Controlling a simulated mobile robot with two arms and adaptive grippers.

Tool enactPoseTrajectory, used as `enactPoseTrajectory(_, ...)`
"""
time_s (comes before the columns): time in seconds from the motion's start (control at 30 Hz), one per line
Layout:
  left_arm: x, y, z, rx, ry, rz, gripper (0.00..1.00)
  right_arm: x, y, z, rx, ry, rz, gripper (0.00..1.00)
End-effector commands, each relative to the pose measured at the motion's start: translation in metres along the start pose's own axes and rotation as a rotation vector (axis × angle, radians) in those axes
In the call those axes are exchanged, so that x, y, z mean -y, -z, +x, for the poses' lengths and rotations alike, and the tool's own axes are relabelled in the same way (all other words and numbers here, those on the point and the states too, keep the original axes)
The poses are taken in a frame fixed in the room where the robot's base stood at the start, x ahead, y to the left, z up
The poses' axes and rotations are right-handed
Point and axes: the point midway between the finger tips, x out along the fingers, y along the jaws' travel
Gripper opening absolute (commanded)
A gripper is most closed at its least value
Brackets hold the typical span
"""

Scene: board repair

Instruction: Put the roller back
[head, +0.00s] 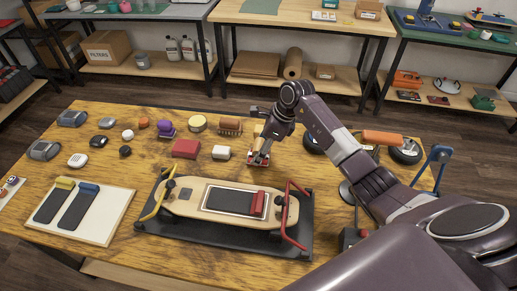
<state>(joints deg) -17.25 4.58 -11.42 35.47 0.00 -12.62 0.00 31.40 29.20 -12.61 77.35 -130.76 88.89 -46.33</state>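An orange cylinder (382,137), which looks like a roller, lies at the right back of the wooden table, partly behind my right arm. My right gripper (261,151) points down at the table's back middle, over a small red and pale item (258,161). Whether its fingers grip this item is too small to tell. The gripper is well left of the orange cylinder. A wooden board (185,203) with a dark panel lies on a black stand at the front, held between yellow and red clamps. My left gripper is not in view.
A white tray (112,213) with dark strips lies at left front. A red block (186,149), a white block (221,153) and several small items stand behind the board. Black wheels (405,152) and a blue bracket (437,158) are at right. Shelved benches stand behind.

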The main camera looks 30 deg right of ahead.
Motion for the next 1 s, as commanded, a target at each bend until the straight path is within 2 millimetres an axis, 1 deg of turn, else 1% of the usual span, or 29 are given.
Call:
enactPoseTrajectory(0.03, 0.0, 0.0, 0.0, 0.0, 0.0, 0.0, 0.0, 0.0, 0.002, 0.001, -0.005, -0.002, 0.002, 0.6)
enactPoseTrajectory(0.37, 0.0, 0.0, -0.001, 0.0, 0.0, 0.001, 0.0, 0.001, 0.001, -0.001, -0.002, 0.001, 0.001, 0.6)
enactPoseTrajectory(0.47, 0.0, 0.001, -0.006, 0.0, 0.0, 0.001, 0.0, 0.001, -0.002, -0.006, -0.001, 0.002, 0.001, 0.6)
enactPoseTrajectory(0.57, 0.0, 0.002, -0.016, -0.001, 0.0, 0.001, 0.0, 0.001, -0.008, -0.017, 0.003, 0.002, 0.0, 0.6)
enactPoseTrajectory(0.63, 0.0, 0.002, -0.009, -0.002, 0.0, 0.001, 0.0, 0.004, -0.004, -0.027, 0.0, 0.01, -0.002, 0.6)
enactPoseTrajectory(0.9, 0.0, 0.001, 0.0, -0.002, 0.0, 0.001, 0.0, 0.003, -0.004, -0.09, 0.001, 0.01, -0.002, 0.6)
enactPoseTrajectory(1.0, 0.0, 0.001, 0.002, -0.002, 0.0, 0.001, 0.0, 0.002, -0.004, -0.108, 0.001, 0.008, -0.002, 0.6)
